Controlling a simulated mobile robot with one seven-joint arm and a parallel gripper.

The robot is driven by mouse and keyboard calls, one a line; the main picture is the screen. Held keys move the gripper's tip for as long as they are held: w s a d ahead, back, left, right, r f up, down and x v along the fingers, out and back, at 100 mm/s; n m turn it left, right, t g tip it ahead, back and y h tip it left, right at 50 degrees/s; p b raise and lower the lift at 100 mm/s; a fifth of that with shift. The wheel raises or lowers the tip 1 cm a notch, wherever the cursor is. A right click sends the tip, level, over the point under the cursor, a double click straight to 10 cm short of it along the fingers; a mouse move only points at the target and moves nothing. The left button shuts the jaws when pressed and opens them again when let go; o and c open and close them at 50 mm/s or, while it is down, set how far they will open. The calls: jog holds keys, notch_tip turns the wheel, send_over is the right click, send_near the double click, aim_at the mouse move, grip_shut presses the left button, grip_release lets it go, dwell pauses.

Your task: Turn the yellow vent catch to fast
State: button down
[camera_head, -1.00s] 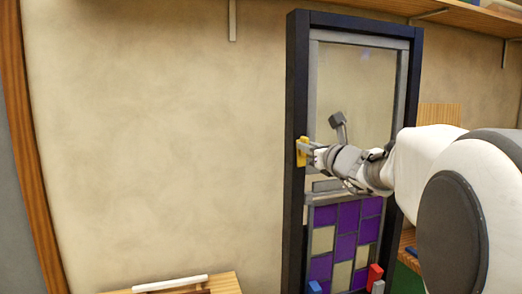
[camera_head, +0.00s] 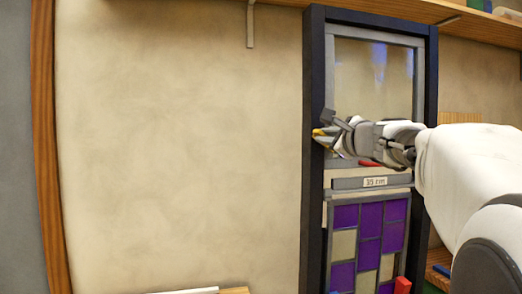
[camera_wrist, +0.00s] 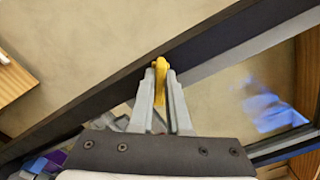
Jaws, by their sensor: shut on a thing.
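The yellow vent catch (camera_wrist: 160,75) is on the dark frame of the leaded panel (camera_head: 317,60). Only a small yellow tip of the catch (camera_head: 319,132) shows in the head view, at the frame's left upright. My gripper (camera_wrist: 161,80) is shut on the catch, with a finger on each side of it. In the head view my gripper (camera_head: 332,136) reaches in from the right and hides most of the catch. Any mark for fast is not legible.
Purple and cream panes (camera_head: 370,222) fill the lower panel, under a grey rail with a small label (camera_head: 375,182). A wooden shelf (camera_head: 400,10) runs above. The wall (camera_head: 180,140) left of the frame is bare.

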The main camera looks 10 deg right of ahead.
jog(key=shift+f+n+b, duration=0.15)
jog(key=shift+n+b, duration=2.75)
jog(key=shift+n, duration=0.7)
jog(key=c, duration=0.9)
grip_release()
jog(key=shift+s, duration=0.15)
